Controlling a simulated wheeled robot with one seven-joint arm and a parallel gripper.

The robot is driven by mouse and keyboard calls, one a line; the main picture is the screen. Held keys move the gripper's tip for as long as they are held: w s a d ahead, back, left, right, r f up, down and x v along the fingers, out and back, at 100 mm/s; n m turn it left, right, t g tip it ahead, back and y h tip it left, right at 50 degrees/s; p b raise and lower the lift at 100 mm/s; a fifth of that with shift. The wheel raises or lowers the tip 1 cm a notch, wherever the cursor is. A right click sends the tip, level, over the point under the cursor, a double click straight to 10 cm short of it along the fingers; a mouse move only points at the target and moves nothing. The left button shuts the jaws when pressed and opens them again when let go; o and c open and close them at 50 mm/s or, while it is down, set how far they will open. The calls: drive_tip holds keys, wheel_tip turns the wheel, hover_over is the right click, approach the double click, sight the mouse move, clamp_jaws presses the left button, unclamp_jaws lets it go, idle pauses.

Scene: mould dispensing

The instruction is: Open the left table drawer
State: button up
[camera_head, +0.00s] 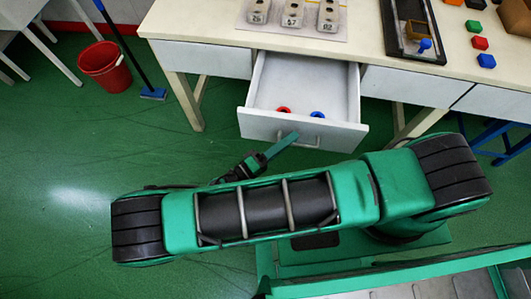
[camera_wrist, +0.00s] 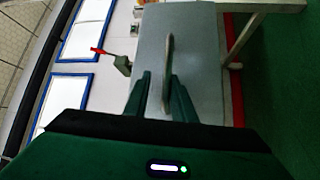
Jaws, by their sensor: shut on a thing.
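A white drawer (camera_head: 253,124) of the table stands pulled out towards me. Inside it, near its front wall, lie a red ring-like piece (camera_head: 283,110) and a blue one (camera_head: 317,115). Its handle (camera_head: 310,141) is on the outer front face and also shows in the wrist view (camera_wrist: 169,45), standing out from the grey drawer front (camera_wrist: 200,60). My gripper (camera_head: 288,138) is at the handle, with its two green fingers (camera_wrist: 162,92) on either side of it, shut on it. The fingertips' contact is partly hidden in the head view.
The cream table (camera_head: 205,22) bears several grey moulds (camera_head: 292,14), a black tray (camera_head: 432,30) and coloured blocks (camera_head: 480,43). White panels flank the open drawer. A red bucket (camera_head: 104,66) and a blue broom (camera_head: 153,94) stand at left; green floor is clear in front.

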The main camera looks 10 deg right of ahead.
drive_tip(key=v, duration=0.8)
drive_tip(key=shift+a, duration=0.35)
idle(0.4)
idle(0.4)
